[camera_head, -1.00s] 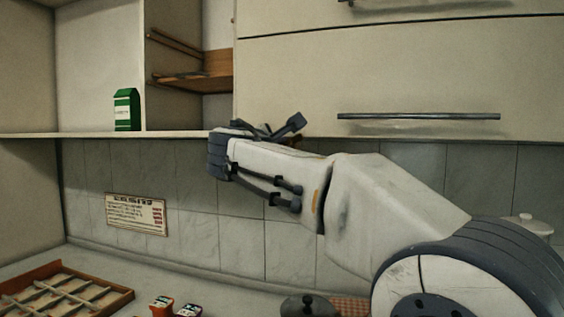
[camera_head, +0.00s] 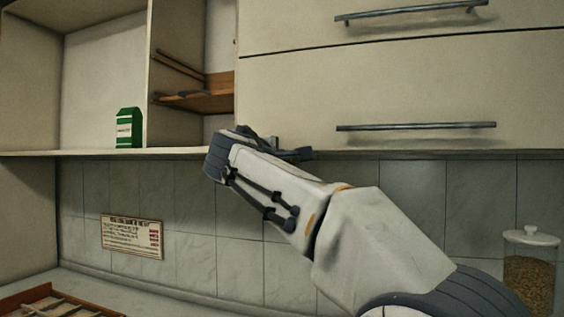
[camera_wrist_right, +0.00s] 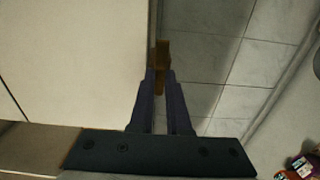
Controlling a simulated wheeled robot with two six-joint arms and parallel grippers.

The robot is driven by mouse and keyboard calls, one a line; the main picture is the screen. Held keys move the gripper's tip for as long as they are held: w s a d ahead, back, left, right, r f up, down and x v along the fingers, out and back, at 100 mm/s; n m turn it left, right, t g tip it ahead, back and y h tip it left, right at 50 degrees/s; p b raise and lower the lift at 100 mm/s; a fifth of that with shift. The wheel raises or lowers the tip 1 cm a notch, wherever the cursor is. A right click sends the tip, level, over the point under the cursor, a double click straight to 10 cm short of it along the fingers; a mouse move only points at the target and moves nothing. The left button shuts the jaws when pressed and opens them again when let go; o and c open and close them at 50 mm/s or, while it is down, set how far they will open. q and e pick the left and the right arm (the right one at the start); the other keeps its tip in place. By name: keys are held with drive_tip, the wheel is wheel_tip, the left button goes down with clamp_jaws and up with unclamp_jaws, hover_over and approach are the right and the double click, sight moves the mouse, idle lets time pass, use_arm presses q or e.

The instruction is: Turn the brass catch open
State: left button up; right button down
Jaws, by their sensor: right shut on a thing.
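The brass catch (camera_wrist_right: 163,50) shows in the right wrist view as a small brownish-yellow piece at the edge of the pale cabinet panel (camera_wrist_right: 75,60). My right gripper (camera_wrist_right: 160,76) is shut on it, one dark finger on each side. In the head view my right gripper (camera_head: 298,153) is at the lower edge of the cabinet front (camera_head: 400,95), left of the lower bar handle (camera_head: 415,127). The catch is hidden or too small to tell there. How far it is turned I cannot tell. My left gripper is not in view.
Open shelves stand at the left, with a green carton (camera_head: 128,128) and a wooden rack (camera_head: 205,98). A sign (camera_head: 132,237) hangs on the tiled wall. A wooden tray (camera_head: 45,290) lies lower left. A lidded glass jar (camera_head: 530,268) stands at the right.

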drive_tip(key=c, duration=0.9)
unclamp_jaws()
drive_tip(key=shift+d, duration=0.1)
drive_tip(key=shift+s, duration=0.1)
drive_tip(key=b+v, duration=0.3)
drive_tip(key=v, duration=0.7)
drive_tip(key=shift+s, duration=0.15)
